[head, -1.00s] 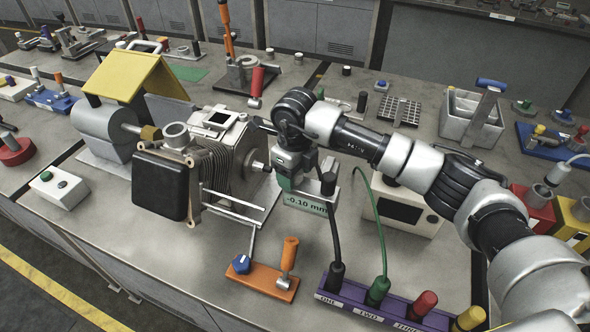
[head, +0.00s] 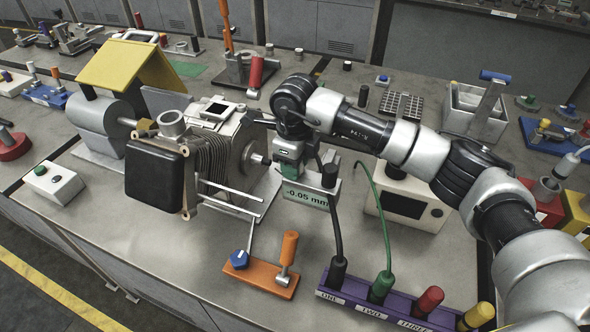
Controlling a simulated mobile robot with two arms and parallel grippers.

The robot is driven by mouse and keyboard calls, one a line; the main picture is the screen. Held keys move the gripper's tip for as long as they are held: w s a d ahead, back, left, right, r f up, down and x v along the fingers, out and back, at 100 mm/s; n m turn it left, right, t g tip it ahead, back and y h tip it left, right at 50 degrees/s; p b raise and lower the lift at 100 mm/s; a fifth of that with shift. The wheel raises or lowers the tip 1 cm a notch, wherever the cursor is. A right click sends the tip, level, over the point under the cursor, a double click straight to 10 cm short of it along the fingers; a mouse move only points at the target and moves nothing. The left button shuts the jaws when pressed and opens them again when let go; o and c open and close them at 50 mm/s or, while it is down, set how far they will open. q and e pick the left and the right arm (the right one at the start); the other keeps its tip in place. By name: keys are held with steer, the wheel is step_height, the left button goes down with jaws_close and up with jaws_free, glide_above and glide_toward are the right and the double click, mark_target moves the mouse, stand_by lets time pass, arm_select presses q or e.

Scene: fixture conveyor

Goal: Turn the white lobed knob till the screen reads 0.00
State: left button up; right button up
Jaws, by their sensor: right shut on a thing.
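The screen (head: 306,196) reads -0.05 mm. It is a pale green display on the front of a small grey box, right of the finned engine. My right gripper (head: 289,166) reaches in from the right and points down at the top of this box. It is shut on the white lobed knob there, and the gripper and wrist hide the knob itself. My left gripper is not in view.
The finned engine (head: 215,150) stands close left of the gripper. A black cable and a green cable (head: 377,200) rise from the purple socket strip (head: 350,300) in front. A white box with a dark screen (head: 405,205) stands to the right.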

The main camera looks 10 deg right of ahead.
steer(key=n+b, duration=0.2)
steer(key=shift+f+b, duration=0.1)
steer(key=shift+b, duration=0.25)
steer(key=shift+n+b, duration=0.45)
steer(key=shift+n, duration=0.35)
steer(key=shift+r, duration=0.2)
steer(key=o, duration=0.9)
step_height(320, 180, up, 11)
steer(key=shift+f+b, duration=0.1)
steer(key=shift+b, duration=0.95)
